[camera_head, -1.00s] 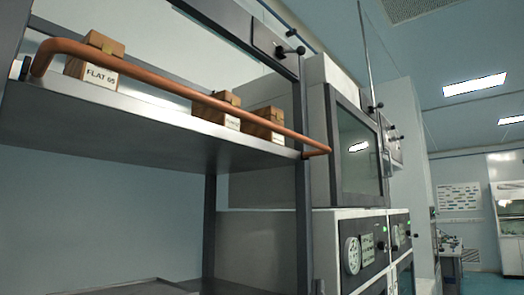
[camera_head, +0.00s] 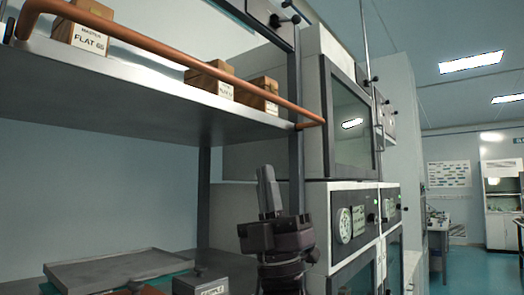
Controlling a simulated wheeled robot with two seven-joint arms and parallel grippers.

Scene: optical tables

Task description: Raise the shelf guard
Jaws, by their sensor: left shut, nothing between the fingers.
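The shelf guard is a copper-coloured bar (camera_head: 150,44) along the front of the upper shelf (camera_head: 130,88). My left gripper (camera_head: 268,188) points upward, below the shelf and in front of the rack's right post. Its fingers are shut and empty, clear of the bar. My right gripper is out of view.
Wooden boxes stand on the shelf behind the bar: one labelled FLAT (camera_head: 85,28) and two smaller ones (camera_head: 210,78) (camera_head: 258,92). A grey tray (camera_head: 120,268) lies below. A cabinet with a glass door (camera_head: 352,120) stands at the right.

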